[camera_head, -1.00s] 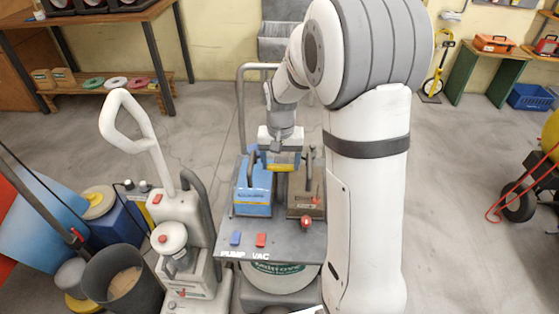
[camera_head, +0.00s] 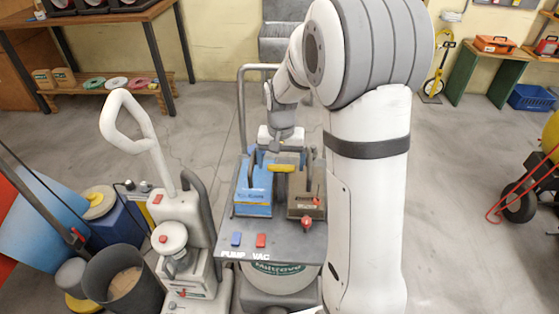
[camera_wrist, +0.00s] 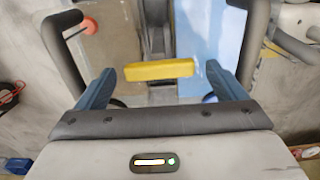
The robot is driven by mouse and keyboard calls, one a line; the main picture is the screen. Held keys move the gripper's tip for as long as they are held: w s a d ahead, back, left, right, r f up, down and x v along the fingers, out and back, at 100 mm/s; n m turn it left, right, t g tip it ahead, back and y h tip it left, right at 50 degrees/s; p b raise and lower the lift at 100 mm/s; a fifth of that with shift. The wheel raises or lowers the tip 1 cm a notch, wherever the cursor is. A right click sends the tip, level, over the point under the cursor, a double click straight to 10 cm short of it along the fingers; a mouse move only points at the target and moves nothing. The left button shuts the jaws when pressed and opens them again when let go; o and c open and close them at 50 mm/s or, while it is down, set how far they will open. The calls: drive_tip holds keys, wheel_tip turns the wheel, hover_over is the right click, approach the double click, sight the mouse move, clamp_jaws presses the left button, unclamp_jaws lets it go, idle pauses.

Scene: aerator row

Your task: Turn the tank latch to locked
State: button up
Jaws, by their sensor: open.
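The tank latch looks to be the yellow bar (camera_head: 284,168) between a blue tank (camera_head: 253,196) and a brown tank (camera_head: 304,204) on the cart. In the wrist view the yellow bar (camera_wrist: 160,69) lies crosswise, slightly tilted, with the brown tank (camera_wrist: 110,65) left and the blue tank (camera_wrist: 208,42) right. My gripper (camera_wrist: 160,80) is open, its blue fingers on either side of the bar with gaps at both ends. In the head view my gripper (camera_head: 277,150) is just above and behind the bar. Its height above the bar is unclear.
Dark curved handles rise beside the tanks, one (camera_wrist: 62,60) near my left finger. A red knob (camera_head: 306,223) and blue and red switches (camera_head: 236,239) sit at the cart's front.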

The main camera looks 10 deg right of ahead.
sight(281, 167)
wheel_tip(281, 167, up, 7)
drive_tip(key=shift+r, duration=0.4)
idle(0.4)
drive_tip(key=shift+s+r, duration=0.15)
drive_tip(key=s+r+n+t+p, duration=0.1)
drive_tip(key=s+r+n, duration=0.1)
drive_tip(key=s, duration=0.8)
drive_tip(key=s+r+n+t+p, duration=0.1)
drive_tip(key=s+r+p, duration=0.1)
drive_tip(key=s, duration=0.9)
drive_tip(key=shift+s+a+r+n+t+p, duration=0.15)
drive_tip(key=shift+a+r+n+t+p, duration=0.2)
drive_tip(key=shift+r, duration=0.55)
drive_tip(key=shift+d, duration=0.15)
drive_tip(key=shift+c, duration=0.2)
